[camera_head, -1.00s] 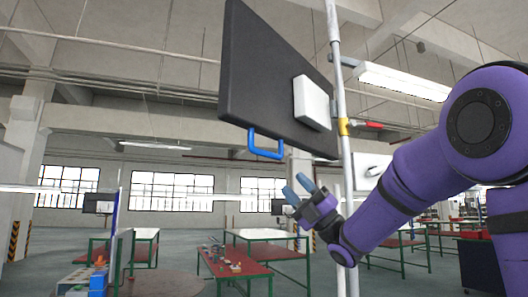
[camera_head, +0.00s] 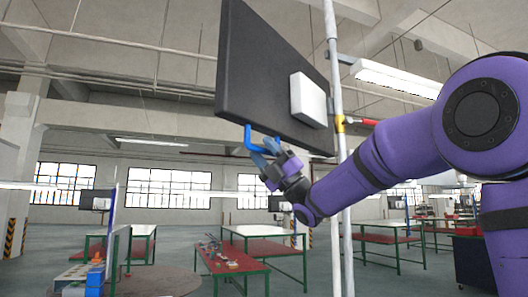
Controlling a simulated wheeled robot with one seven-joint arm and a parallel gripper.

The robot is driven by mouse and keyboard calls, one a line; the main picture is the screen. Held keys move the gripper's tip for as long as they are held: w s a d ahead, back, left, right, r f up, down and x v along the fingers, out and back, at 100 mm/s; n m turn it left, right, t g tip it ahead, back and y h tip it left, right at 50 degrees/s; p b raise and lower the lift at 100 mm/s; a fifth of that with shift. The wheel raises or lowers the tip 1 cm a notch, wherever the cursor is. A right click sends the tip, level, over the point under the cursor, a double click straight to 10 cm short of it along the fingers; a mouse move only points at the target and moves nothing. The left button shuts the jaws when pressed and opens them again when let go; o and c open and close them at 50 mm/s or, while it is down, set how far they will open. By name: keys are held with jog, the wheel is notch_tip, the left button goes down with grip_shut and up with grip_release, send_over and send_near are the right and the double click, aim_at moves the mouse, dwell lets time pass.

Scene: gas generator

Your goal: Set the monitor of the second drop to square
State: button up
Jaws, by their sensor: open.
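The monitor (camera_head: 268,75) hangs on a pale vertical pole (camera_head: 340,150), seen from its dark back, with a white box (camera_head: 308,100) on it. It stands turned at an angle to my view. My gripper (camera_head: 262,153), with blue-grey fingertips, is open at the handle.
A yellow collar and a red lever (camera_head: 365,122) are on the pole, close to my purple arm. Red-topped tables (camera_head: 228,260) stand below and behind. A bench with blue and orange items (camera_head: 82,280) is at the lower left. The air left of the monitor is clear.

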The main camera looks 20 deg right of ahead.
jog(key=shift+c, duration=0.2)
grip_shut()
jog(key=shift+w, duration=0.1)
jog(key=shift+w+a+t, duration=0.2)
jog(key=shift+w+t, duration=0.2)
jog(key=shift+w, duration=0.1)
jog(key=w+a+m+t+h, duration=0.1)
jog(key=w+m+t+h, duration=0.5)
jog(key=w+t+h, duration=0.3)
jog(key=w+t, duration=0.2)
jog(key=w, duration=0.2)
jog(key=shift+w+h, duration=0.2)
jog(key=shift+h, duration=0.2)
jog(key=shift+r, duration=0.15)
